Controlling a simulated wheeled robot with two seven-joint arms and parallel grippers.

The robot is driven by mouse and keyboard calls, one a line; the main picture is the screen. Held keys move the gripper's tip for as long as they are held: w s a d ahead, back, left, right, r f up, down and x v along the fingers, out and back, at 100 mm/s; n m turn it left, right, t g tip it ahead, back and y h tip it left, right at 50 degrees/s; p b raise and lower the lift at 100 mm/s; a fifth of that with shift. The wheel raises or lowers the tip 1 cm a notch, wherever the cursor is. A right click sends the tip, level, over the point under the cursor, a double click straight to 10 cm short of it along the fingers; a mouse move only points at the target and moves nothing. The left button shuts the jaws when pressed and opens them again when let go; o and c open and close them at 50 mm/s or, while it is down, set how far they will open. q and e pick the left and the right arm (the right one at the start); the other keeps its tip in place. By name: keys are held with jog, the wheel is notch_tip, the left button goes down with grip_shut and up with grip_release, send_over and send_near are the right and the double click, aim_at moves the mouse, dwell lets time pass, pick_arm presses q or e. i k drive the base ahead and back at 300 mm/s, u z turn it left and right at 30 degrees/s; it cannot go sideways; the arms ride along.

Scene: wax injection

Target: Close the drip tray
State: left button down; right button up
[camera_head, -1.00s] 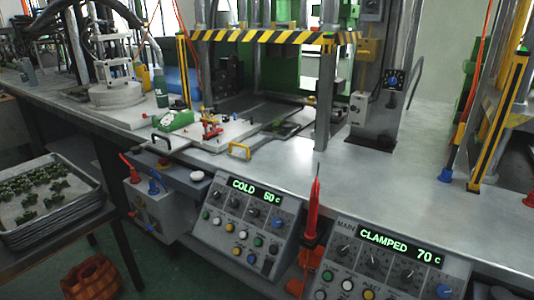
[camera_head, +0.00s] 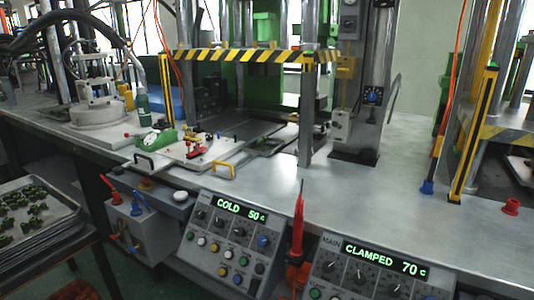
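No part is plainly marked as the drip tray, and I cannot tell for sure which one it is. A shallow grey tray (camera_head: 265,146) with dark contents lies on the bench under the striped press frame. In front of it, a pale plate (camera_head: 207,165) sticks out to the bench's front edge. Neither of my grippers is in view.
Control panels reading COLD (camera_head: 235,210) and CLAMPED (camera_head: 385,262) hang along the bench front. A red pointed tool (camera_head: 298,225) stands between them. A metal tray of green pieces (camera_head: 35,215) is at the left.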

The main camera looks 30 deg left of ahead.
aim_at(268, 149)
jog(key=z, duration=3.4)
jog(key=k, duration=2.7)
jog(key=u, duration=0.95)
